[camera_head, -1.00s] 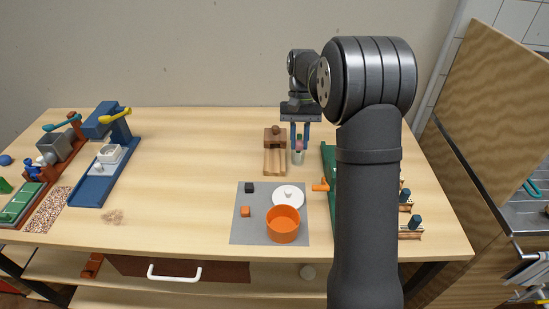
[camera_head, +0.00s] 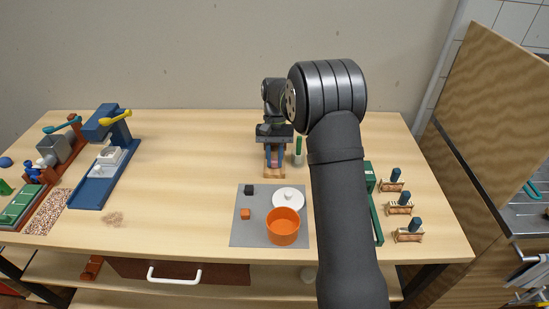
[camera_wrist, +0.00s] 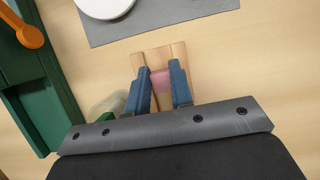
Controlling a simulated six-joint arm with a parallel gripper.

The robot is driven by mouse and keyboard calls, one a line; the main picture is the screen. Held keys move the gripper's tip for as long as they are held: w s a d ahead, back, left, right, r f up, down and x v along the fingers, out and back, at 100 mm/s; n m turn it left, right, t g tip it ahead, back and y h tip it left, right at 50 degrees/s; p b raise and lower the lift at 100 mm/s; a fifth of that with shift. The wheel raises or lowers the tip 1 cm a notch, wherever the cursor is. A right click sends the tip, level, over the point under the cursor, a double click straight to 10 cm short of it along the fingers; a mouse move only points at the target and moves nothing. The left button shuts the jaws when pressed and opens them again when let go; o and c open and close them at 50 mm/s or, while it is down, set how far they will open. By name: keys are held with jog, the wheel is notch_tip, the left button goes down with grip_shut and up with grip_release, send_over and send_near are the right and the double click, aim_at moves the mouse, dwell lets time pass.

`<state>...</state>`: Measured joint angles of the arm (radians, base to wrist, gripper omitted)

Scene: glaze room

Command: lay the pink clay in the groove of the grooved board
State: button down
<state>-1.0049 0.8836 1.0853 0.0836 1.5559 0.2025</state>
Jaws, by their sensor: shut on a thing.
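The pink clay (camera_wrist: 161,82) is a small pink piece between the two blue fingers of my gripper (camera_wrist: 159,70) in the wrist view. My gripper is shut on it. The pale wooden grooved board (camera_wrist: 158,54) lies directly beneath the fingers. In the head view my gripper (camera_head: 275,163) is over the board (camera_head: 274,174), whose front end shows below the fingers. I cannot tell whether the clay touches the board or is just above it. The rear of the board is hidden by my gripper.
A clear cup (camera_head: 298,159) with a green thing stands close right of the board. A grey mat (camera_head: 240,232) with an orange pot (camera_head: 283,227) and white lid (camera_head: 288,197) lies in front. A green case (camera_wrist: 28,88) is beyond the cup. Table left of the board is clear.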

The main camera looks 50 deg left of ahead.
jog(key=shift+f, duration=0.15)
jog(key=shift+d+f, duration=0.1)
jog(key=shift+f, duration=0.3)
jog(key=c, duration=1.3)
grip_release()
jog(key=shift+s+f, duration=0.1)
jog(key=shift+f, duration=0.05)
jog(key=shift+c, duration=0.2)
jog(key=shift+o, duration=0.3)
jog(key=v, duration=1.3)
jog(key=shift+r, duration=0.3)
jog(key=x, duration=1.2)
jog(key=shift+f, duration=0.15)
